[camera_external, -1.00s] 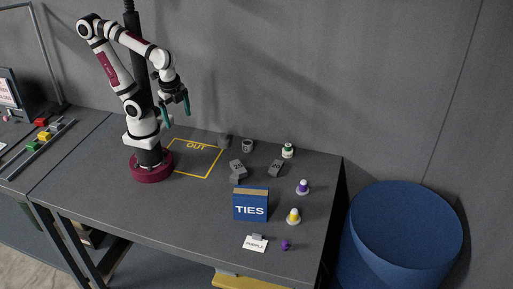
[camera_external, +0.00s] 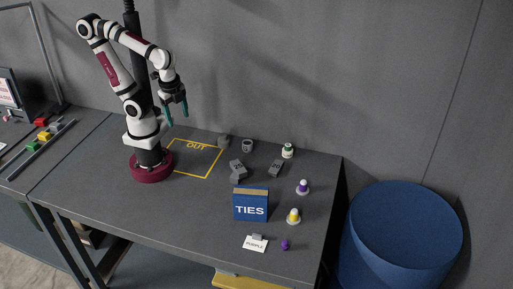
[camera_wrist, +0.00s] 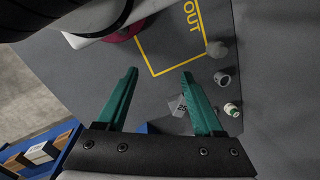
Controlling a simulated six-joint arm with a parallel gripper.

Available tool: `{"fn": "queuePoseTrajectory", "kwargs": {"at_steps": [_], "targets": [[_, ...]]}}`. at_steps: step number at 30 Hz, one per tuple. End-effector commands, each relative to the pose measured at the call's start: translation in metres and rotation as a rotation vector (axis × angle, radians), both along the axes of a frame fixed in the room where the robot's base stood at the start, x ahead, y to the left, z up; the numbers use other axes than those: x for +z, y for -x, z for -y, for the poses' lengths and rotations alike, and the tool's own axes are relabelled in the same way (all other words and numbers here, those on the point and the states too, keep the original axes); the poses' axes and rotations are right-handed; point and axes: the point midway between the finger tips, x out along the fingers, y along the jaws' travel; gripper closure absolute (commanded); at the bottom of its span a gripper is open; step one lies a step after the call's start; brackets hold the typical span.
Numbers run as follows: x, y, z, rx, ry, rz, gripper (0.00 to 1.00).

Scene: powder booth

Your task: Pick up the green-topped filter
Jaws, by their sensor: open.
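The green-topped filter (camera_external: 288,151) is a small white piece with a green cap. It stands upright near the back right of the table. In the wrist view the green-topped filter (camera_wrist: 232,109) shows just right of my right finger, apart from it. My gripper (camera_external: 177,112) hangs high above the left part of the table, well to the left of the filter. In the wrist view my gripper (camera_wrist: 159,75) has its two teal fingers spread wide with nothing between them but the table far below.
A purple-topped filter (camera_external: 303,187) and a yellow-topped one (camera_external: 294,216) stand at the right. Grey weights (camera_external: 276,168), a grey ring (camera_external: 247,146) and a blue TIES box (camera_external: 251,206) stand mid-table. A PURPLE card (camera_external: 256,243) is in front. The yellow OUT square (camera_external: 197,160) is empty.

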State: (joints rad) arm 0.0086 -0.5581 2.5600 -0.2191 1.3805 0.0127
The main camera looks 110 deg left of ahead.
Motion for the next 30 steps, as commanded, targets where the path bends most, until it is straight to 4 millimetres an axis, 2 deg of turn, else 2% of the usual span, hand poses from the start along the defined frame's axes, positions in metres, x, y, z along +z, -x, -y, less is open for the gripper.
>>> {"fn": "queuePoseTrajectory", "kwargs": {"at_steps": [2,5,8,9,12,15,16,19,24,27,30], "targets": [[-0.001,-0.003,0.0,0.005,0.001,0.006,0.31],[-0.014,-0.036,-0.002,0.057,0.022,0.073,0.31],[-0.042,-0.105,-0.014,0.144,0.053,0.238,0.31],[-0.055,-0.136,-0.023,0.177,0.065,0.322,0.31],[-0.087,-0.204,-0.05,0.24,0.094,0.537,0.31],[-0.116,-0.252,-0.08,0.308,0.127,0.757,0.31],[-0.124,-0.262,-0.089,0.333,0.137,0.823,0.31],[-0.146,-0.281,-0.12,0.434,0.167,1.029,0.31],[-0.167,-0.274,-0.158,0.603,0.18,1.262,0.31],[-0.171,-0.269,-0.169,0.653,0.178,1.32,0.31],[-0.174,-0.276,-0.174,0.661,0.177,1.335,0.31]]}}
